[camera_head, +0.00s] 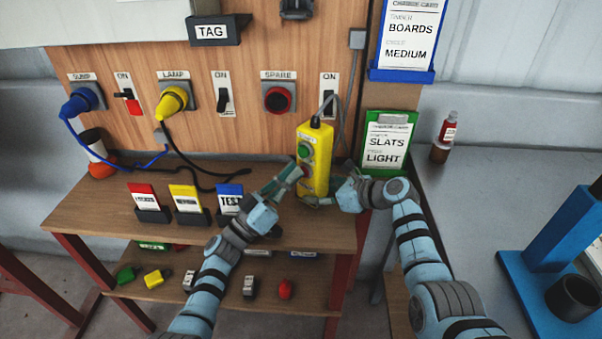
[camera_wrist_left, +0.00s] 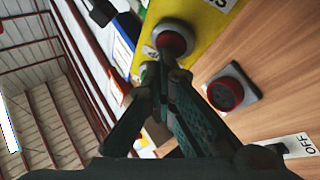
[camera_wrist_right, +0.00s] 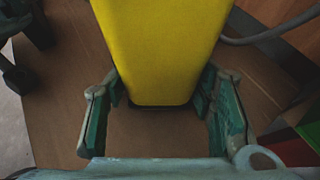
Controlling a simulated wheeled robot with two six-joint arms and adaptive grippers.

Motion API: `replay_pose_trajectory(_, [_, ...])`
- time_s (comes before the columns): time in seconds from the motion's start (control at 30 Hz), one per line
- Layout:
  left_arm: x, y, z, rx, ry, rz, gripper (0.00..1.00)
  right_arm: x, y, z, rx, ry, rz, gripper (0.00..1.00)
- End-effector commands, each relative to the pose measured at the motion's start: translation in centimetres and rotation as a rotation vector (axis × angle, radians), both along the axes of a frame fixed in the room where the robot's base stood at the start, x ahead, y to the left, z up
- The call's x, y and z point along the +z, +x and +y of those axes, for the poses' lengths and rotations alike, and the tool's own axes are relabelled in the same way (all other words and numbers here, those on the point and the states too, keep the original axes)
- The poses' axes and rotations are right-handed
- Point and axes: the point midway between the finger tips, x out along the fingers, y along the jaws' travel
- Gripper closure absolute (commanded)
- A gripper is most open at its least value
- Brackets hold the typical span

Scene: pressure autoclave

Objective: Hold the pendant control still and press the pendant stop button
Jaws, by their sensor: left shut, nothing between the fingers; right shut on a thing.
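The yellow pendant control (camera_head: 320,160) stands upright over the bench's right part, a cable leaving its top. A green button (camera_head: 304,150) is on its face. The red stop button (camera_wrist_left: 171,38) shows in the left wrist view; in the head view the left fingers partly cover it. My left gripper (camera_head: 295,174) is shut and empty, its fingertips at the red button, touching or nearly so. My right gripper (camera_head: 324,201) is shut on the pendant's lower part. In the right wrist view the yellow body (camera_wrist_right: 160,50) sits between its fingers.
The wooden panel behind carries a blue plug (camera_head: 83,101), a yellow plug (camera_head: 173,101), a red spare socket (camera_head: 278,98) and switches. Three card holders (camera_head: 190,212) stand left of my left gripper. A green-framed card (camera_head: 385,142) is close right of the pendant.

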Motion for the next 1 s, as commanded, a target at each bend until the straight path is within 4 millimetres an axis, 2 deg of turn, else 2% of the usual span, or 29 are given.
replay_pose_trajectory(0.23, [-0.3, -0.9, 1.1, 0.006, 0.004, 0.002, 1.00, 0.0, 0.0, 0.1, 0.002, 0.001, -0.001, 0.66])
replay_pose_trajectory(0.63, [-0.4, -1.3, 1.3, 0.003, 0.004, 0.003, 1.00, 0.0, 0.0, 0.0, -0.001, 0.000, 0.000, 0.66])
replay_pose_trajectory(1.0, [-0.5, -4.3, 3.2, 0.001, 0.004, 0.004, 1.00, -0.1, 0.0, -0.1, -0.001, -0.001, 0.001, 0.66])
